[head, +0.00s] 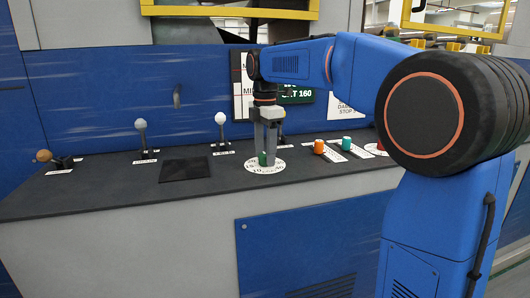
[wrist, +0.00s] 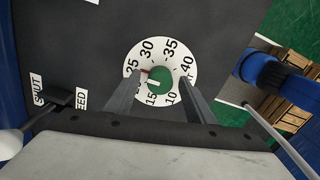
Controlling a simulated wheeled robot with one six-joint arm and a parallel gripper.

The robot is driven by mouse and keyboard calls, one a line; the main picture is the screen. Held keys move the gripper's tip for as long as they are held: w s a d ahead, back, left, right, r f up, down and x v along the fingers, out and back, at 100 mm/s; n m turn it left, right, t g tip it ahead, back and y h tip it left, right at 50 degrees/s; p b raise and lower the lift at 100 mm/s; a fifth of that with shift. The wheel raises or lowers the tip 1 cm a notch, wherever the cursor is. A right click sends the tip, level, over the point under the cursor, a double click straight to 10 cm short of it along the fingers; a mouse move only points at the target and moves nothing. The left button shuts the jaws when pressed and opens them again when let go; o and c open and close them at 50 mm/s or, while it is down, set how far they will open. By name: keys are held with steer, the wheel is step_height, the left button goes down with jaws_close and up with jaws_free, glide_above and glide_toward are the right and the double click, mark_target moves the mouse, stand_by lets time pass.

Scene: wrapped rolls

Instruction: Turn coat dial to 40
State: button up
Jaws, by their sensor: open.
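The coat dial is a round white plate (head: 281,166) with black numbers on the dark console, and a green knob (head: 263,159) stands at its middle. In the wrist view the plate (wrist: 162,49) reads 10, 15, 25, 30, 35 and 40, with 40 at the right. A red pointer mark (wrist: 146,71) on the left of the green knob (wrist: 162,78) points near 25. My gripper (head: 266,151) points down over the dial. In the wrist view its open fingers (wrist: 161,82) stand on either side of the knob, with gaps visible. The left finger partly hides the numbers below 25.
An orange knob (head: 319,147) and a teal knob (head: 346,142) stand right of the dial. Levers with a white ball (head: 220,118), a grey ball (head: 140,124) and a brown ball (head: 43,156) stand left. A dark square panel (head: 185,169) lies between.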

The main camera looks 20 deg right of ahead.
steer(key=c, duration=1.1)
steer(key=shift+o, duration=0.2)
